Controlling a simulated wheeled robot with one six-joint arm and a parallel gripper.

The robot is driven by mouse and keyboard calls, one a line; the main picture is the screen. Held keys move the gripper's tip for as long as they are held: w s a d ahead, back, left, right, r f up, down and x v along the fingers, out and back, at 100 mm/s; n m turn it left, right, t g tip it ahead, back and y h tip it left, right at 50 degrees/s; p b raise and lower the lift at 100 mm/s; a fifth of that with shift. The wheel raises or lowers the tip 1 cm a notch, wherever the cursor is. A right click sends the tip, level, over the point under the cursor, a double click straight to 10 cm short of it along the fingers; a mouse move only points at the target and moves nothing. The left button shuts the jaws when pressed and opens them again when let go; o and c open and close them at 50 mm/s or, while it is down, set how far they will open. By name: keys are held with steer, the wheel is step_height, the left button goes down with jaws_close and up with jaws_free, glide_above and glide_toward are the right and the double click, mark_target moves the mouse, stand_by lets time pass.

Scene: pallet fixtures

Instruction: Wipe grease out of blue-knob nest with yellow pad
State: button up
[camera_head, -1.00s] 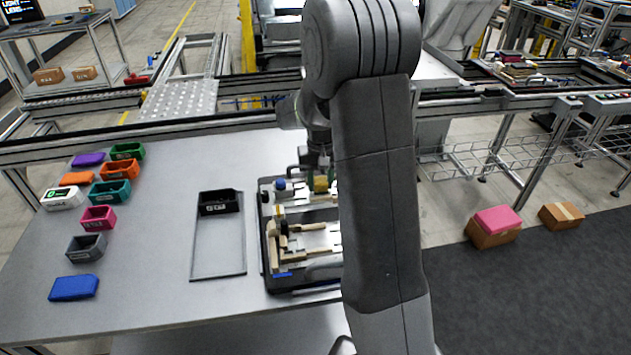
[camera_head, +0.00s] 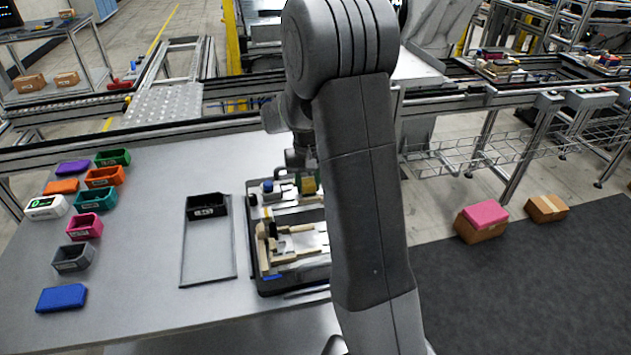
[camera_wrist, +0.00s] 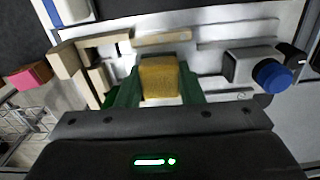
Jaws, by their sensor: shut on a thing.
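My gripper (camera_wrist: 153,88) is shut on the yellow pad (camera_wrist: 160,78), which sits between its green fingers in the wrist view. In the head view the yellow pad (camera_head: 309,185) shows over the back part of the black pallet tray (camera_head: 262,284), left of my arm. The blue knob (camera_wrist: 272,76) is on a grey block to the right of the pad in the wrist view. It also shows in the head view (camera_head: 267,186), just left of the pad. I cannot make out grease, nor whether the pad touches the surface below it.
Tan fixture blocks (camera_head: 271,240) stand on the tray's front part. A black bin (camera_head: 207,206) sits at the back of an outlined area left of the tray. Several coloured bins and a blue block (camera_head: 62,298) are at the table's left. The table's front middle is clear.

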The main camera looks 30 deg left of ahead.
steer(key=shift+s+a, duration=1.25)
steer(key=shift+a, duration=0.1)
steer(key=shift+r+p, duration=2.35)
steer(key=shift+r, duration=0.65)
steer(key=shift+w+r, duration=0.1)
step_height(320, 180, up, 3)
steer(key=shift+f+p, duration=0.1)
steer(key=shift+p, duration=1.05)
steer(key=b, duration=0.5)
glide_above(295, 194)
steer(key=shift+f, duration=3.5)
